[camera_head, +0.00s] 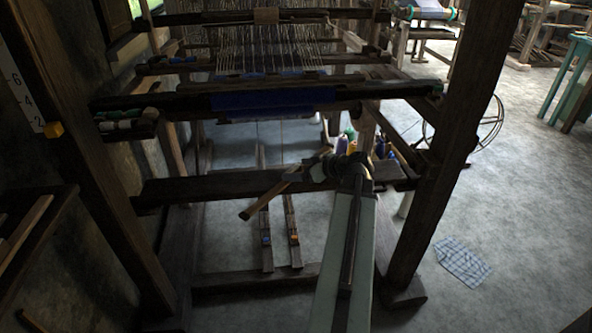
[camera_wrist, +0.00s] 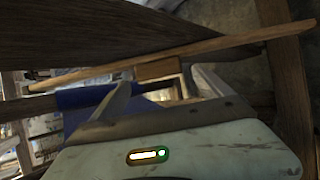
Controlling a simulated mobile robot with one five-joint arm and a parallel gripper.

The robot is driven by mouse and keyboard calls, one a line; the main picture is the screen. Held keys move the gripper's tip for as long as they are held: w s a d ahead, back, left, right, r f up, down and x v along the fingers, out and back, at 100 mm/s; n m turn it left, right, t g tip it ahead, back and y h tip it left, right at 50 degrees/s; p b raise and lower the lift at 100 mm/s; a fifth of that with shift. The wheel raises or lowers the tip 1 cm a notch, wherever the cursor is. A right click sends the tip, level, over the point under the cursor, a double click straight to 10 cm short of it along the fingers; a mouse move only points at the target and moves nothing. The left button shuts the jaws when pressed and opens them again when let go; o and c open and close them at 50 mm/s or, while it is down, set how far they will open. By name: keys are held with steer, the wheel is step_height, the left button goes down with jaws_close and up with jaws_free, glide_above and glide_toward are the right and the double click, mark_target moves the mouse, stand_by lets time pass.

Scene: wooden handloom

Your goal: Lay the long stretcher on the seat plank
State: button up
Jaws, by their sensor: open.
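The long stretcher, a slim brown wooden bar (camera_head: 265,197), crosses the dark seat plank (camera_head: 190,190) at a slant in the head view. Its near left end sticks out past the plank's front edge; its other end runs up toward my gripper (camera_head: 322,168). I cannot tell whether it touches the plank all along. In the wrist view the pale bar (camera_wrist: 225,43) runs across the picture beyond my open gripper (camera_wrist: 165,82), below the broad dark plank (camera_wrist: 90,35). A small wooden block (camera_wrist: 157,69) shows at the bar between the fingers. My wrist hides part of the bar's far end.
The loom's right post (camera_head: 455,150) stands close to my arm. A dark beam with blue cloth (camera_head: 275,100) lies behind the plank. Two treadles (camera_head: 265,235) are below, with yarn cones (camera_head: 342,145) behind. A checked cloth (camera_head: 462,262) lies on the open floor at right.

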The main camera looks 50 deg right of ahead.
steer(key=p+v, duration=0.2)
steer(key=v, duration=0.4)
steer(key=shift+s+r+p, duration=0.2)
steer(key=shift+r+p, duration=0.05)
steer(key=shift+p, duration=0.15)
steer(key=shift+s, duration=0.35)
